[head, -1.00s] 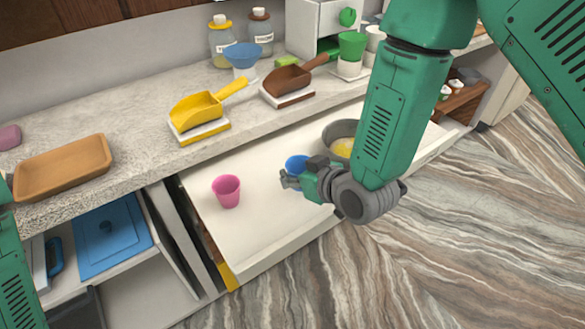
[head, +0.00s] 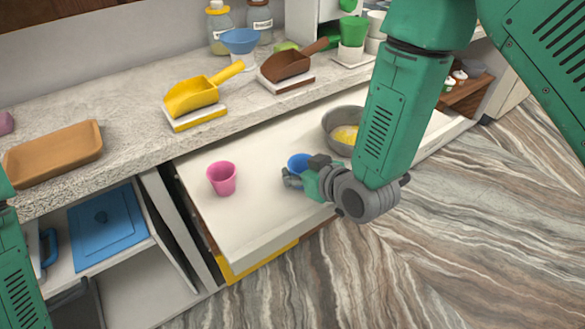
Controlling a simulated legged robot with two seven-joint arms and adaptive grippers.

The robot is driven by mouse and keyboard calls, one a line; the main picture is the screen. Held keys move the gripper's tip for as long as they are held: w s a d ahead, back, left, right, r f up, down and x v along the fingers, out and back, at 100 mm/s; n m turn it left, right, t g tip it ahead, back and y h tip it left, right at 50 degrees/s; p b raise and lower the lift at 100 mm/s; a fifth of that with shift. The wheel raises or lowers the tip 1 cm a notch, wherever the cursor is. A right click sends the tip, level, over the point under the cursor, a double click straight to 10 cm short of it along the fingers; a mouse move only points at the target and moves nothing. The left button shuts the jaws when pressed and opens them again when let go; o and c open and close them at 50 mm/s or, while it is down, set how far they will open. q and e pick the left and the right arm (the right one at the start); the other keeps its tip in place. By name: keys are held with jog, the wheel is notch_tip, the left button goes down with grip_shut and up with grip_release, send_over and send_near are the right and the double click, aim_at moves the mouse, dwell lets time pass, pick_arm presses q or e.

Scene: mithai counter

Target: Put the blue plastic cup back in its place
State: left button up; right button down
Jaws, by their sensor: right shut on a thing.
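The blue plastic cup (head: 299,161) is in the middle of the head view, over the white surface of the pulled-out drawer (head: 262,222). My right gripper (head: 293,178) is shut on the cup from its near side. The gripper and wrist hide the cup's lower part, so I cannot tell whether it touches the drawer surface. A pink cup (head: 222,179) stands upright to the left. A grey bowl (head: 328,128) with yellow contents is behind and to the right, partly hidden by my right arm. My left arm shows only at the left edge; its gripper is out of view.
The stone counter (head: 130,137) behind carries a brown tray (head: 55,155), a yellow scoop (head: 192,96), a brown scoop (head: 286,64) and a blue bowl (head: 241,40). An open shelf with a blue lid (head: 108,230) is at lower left. Bare drawer surface lies between the cups.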

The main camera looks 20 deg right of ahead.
jog(key=shift+d+f, duration=0.15)
jog(key=shift+f, duration=0.2)
jog(key=shift+f, duration=0.15)
jog(key=c, duration=0.9)
grip_release()
jog(key=shift+a, duration=0.35)
jog(key=shift+d, duration=0.15)
jog(key=shift+s+d+r, duration=0.15)
jog(key=shift+s+r, duration=0.05)
jog(key=shift+s, duration=0.05)
jog(key=v, duration=0.6)
jog(key=shift+s+r, duration=0.2)
jog(key=shift+s, duration=0.15)
